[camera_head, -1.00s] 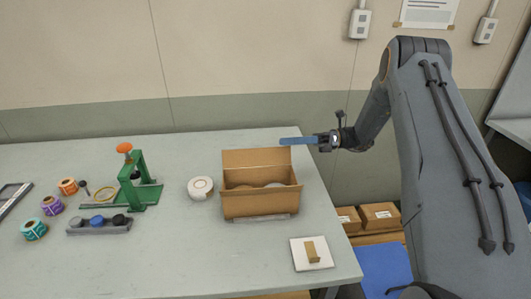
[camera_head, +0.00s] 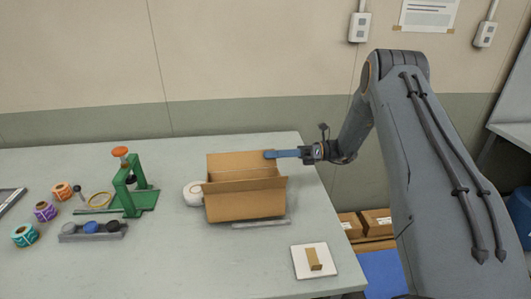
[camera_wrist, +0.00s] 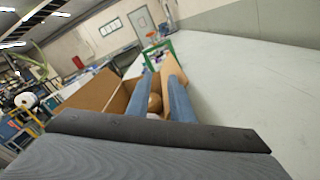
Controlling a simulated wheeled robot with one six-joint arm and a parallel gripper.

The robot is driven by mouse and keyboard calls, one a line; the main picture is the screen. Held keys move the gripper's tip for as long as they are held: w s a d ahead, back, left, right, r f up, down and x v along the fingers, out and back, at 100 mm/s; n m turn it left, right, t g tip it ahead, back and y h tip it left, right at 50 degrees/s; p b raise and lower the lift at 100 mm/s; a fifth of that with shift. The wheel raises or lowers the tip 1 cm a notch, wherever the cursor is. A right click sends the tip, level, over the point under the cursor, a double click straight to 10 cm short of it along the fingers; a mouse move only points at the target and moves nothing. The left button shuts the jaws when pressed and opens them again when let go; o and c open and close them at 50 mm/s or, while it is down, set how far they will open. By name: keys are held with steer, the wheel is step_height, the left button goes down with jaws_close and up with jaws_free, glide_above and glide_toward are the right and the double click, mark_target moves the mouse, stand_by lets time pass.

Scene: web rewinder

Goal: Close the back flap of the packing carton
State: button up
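The brown packing carton (camera_head: 245,206) stands on the table; it also shows in the wrist view (camera_wrist: 95,92). Its back flap (camera_head: 235,163) stands up along the rear edge, leaning slightly. In the wrist view the back flap (camera_wrist: 174,70) runs along the right side of the opening. My gripper (camera_head: 270,154) has its blue fingers at the flap's upper right corner, in line with the flap. In the wrist view my fingers (camera_wrist: 158,85) are apart, with the carton's inside and a round brown item showing between them. Whether they touch the flap is unclear.
A white roll (camera_head: 192,193) sits against or just behind the carton's left side. A green press (camera_head: 135,190) stands further left, with several coloured rolls beyond. A white pad with a small brown piece (camera_head: 314,260) lies at the front right.

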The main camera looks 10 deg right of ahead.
steer(key=shift+a+p, duration=0.35)
steer(key=shift+a, duration=1.1)
jaws_close()
jaws_free()
steer(key=shift+d, duration=0.1)
steer(key=d+b, duration=0.3)
steer(key=d, duration=0.6)
steer(key=shift+a, duration=0.1)
steer(key=shift+w, duration=0.1)
